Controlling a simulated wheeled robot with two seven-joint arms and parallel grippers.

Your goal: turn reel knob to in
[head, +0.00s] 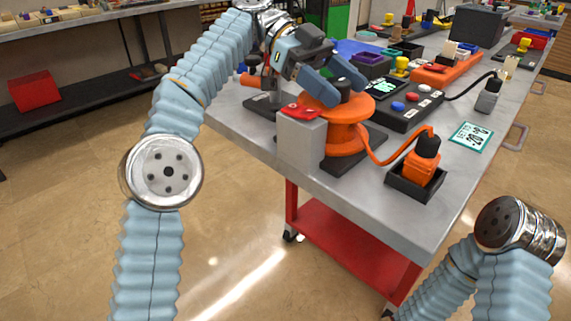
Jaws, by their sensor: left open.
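An orange reel (345,130) stands on a dark base near the front left edge of the metal table. A black knob (344,88) sits on top of the reel. My left gripper (337,84) is open above the reel, with its blue-grey fingertips close around the knob. I cannot tell whether the fingers touch it. The setting of the knob cannot be read. An orange cord (385,161) runs from the reel to an orange plug-like piece (420,168) in a black holder. My right gripper is out of view; only part of my right arm shows at the lower right.
A grey block (300,145) with a red piece (299,112) on top stands just left of the reel. A dark control box (408,107) with coloured buttons is behind it on the right. A small sign (471,136) lies on the table (365,210). The table's front right is mostly clear.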

